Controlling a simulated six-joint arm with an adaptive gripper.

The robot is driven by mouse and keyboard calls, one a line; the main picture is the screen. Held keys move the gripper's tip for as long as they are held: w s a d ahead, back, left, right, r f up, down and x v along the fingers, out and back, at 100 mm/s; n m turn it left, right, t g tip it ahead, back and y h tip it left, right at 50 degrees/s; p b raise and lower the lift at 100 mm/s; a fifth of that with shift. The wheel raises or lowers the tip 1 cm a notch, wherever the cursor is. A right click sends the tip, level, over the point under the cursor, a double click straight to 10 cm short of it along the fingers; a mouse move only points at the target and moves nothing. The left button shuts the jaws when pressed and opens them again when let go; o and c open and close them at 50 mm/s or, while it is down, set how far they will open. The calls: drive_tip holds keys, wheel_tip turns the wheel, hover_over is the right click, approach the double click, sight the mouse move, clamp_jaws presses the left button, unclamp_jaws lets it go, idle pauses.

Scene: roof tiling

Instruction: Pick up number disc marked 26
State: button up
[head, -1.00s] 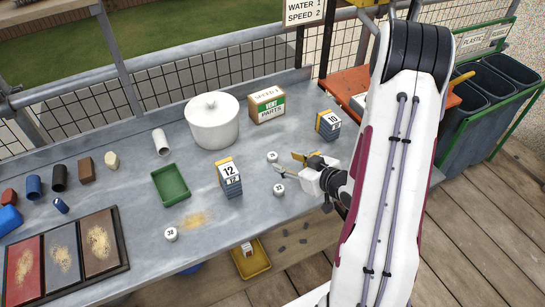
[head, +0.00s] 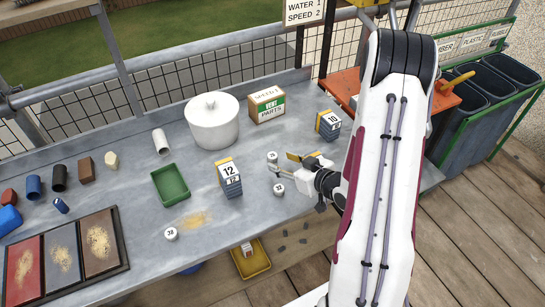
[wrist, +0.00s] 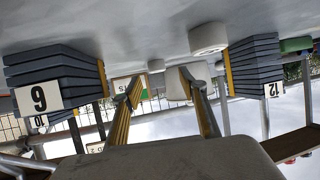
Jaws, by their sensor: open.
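Three white number discs lie on the grey bench (head: 120,225). One, apparently marked 38 (head: 171,234), is at the front left. A second disc (head: 272,157) lies beside my gripper's tips, its mark unreadable. A third disc (head: 278,189) lies just in front of my gripper, its mark too small to read surely. My gripper (head: 281,164) is low over the bench, open and pointing left. In the wrist view, its fingers (wrist: 158,80) are apart with nothing held. The bench is at the top of that view, with a white disc (wrist: 208,38) to the right of the fingers.
A block stack labelled 12 (head: 230,178) stands left of my gripper; a stack labelled 10 (head: 328,125) stands behind right. A white pot (head: 212,122), a carton (head: 267,105) and a green tray (head: 170,185) are on the bench. The wrist view shows a numbered stack (wrist: 55,85) at left.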

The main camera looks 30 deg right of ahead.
sight(273, 156)
drive_tip(key=shift+w, duration=0.15)
drive_tip(key=shift+d+x, duration=0.1)
drive_tip(key=shift+x, duration=1.15)
drive_tip(key=shift+d+x, duration=0.15)
drive_tip(key=shift+x, duration=1.1)
drive_tip(key=shift+w, duration=0.1)
drive_tip(key=c, duration=0.9)
